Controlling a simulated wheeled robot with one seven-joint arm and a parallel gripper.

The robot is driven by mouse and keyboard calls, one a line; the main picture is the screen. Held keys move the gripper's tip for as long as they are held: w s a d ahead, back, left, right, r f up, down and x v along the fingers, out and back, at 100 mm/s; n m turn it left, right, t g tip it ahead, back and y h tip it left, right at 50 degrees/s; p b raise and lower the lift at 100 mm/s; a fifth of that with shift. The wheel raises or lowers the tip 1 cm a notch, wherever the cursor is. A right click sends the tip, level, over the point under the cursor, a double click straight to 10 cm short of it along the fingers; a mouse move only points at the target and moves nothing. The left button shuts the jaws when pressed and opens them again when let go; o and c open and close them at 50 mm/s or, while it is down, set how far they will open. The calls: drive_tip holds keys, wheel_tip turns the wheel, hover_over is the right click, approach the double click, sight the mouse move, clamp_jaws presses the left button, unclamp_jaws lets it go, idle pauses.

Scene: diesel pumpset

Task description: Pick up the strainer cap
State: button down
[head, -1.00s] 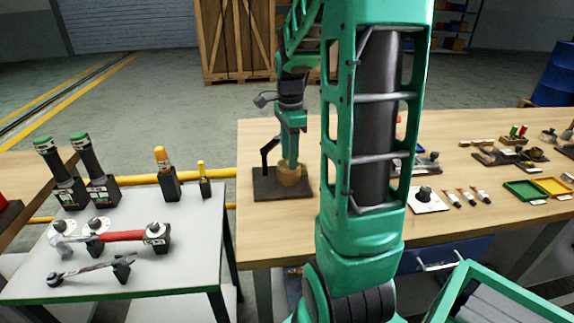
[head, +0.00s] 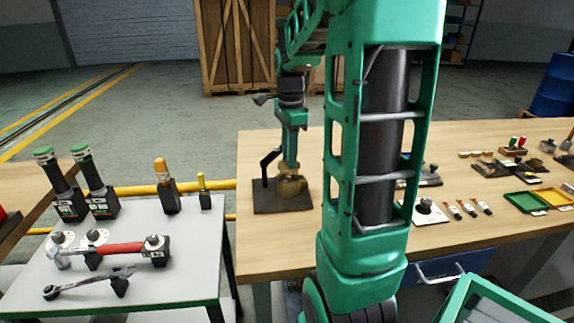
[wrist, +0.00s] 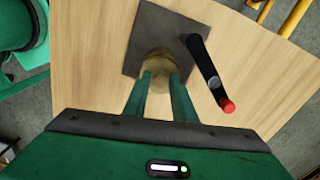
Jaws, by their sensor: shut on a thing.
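The strainer cap (wrist: 159,56) looks like a round brass-coloured piece between and just beyond my fingertips in the wrist view. My gripper (wrist: 161,76) is shut on it from above, and the fingers hide part of it. In the head view, my gripper (head: 290,168) points down at the brass-coloured round body (head: 291,187) on a dark square plate (head: 268,205). I cannot tell where cap and body part, or whether there is a gap below the cap.
A black crank-shaped handle with a red end (wrist: 228,105) stands close beside my fingers. The wooden table (head: 258,245) is clear in front of the plate. Small trays and parts lie at right. A side table (head: 190,260) with tools stands at left.

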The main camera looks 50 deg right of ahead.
drive_tip(key=w+a+r, duration=0.1)
drive_tip(key=a+r, duration=0.6)
drive_tip(key=a, duration=0.4)
drive_tip(key=shift+a+r, duration=0.15)
drive_tip(key=shift+a, duration=0.2)
idle(0.4)
